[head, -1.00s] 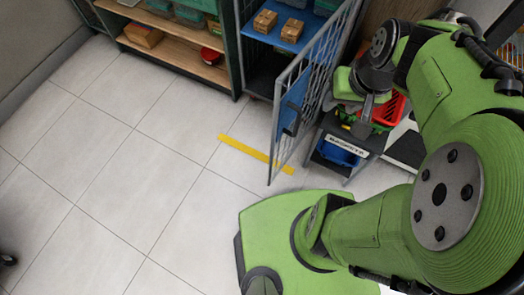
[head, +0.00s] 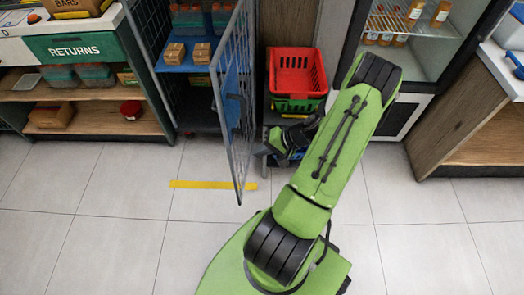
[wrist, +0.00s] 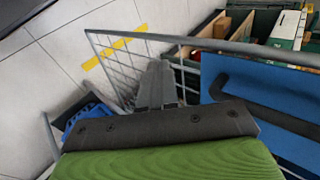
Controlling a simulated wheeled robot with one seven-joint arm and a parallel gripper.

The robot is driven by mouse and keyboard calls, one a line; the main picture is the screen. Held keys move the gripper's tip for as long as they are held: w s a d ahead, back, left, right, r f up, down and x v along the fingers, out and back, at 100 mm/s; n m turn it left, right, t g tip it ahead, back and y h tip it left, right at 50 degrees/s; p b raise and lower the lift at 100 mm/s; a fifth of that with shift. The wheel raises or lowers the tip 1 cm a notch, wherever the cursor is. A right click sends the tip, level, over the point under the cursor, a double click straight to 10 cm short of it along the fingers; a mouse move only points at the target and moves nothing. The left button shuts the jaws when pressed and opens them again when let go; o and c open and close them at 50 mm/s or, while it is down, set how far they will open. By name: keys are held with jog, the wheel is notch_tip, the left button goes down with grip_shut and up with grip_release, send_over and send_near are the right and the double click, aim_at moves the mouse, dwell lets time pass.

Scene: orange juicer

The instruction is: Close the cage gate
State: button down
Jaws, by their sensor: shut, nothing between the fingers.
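The cage gate (head: 238,105), a grey mesh panel with a blue plate, stands open in the head view, jutting out from the cage (head: 193,95) towards me. In the wrist view the gate's bars (wrist: 118,62), blue plate (wrist: 285,147) and a black handle (wrist: 262,108) show close up. My gripper (head: 262,151) is at the gate's right side, low and near its free edge. In the wrist view my gripper's shut, empty fingers (wrist: 157,85) are close against the mesh; whether they touch it I cannot tell.
A red basket (head: 296,72) on a stack stands right of the gate, close behind my gripper. A fridge with bottles (head: 412,12) is farther right. Yellow floor tape (head: 205,184) lies under the gate. The RETURNS shelf (head: 85,118) is left of the cage. The floor left is clear.

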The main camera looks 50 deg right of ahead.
aim_at(231, 156)
jog(key=w+a+f, duration=0.1)
jog(key=w, duration=0.1)
jog(key=w+a+f+b, duration=0.1)
jog(key=w, duration=0.1)
jog(key=w+a+f, duration=0.1)
jog(key=shift+w+a+b, duration=0.2)
jog(key=shift+w+b, duration=0.2)
jog(key=shift+w+a, duration=0.1)
jog(key=shift+w, duration=0.1)
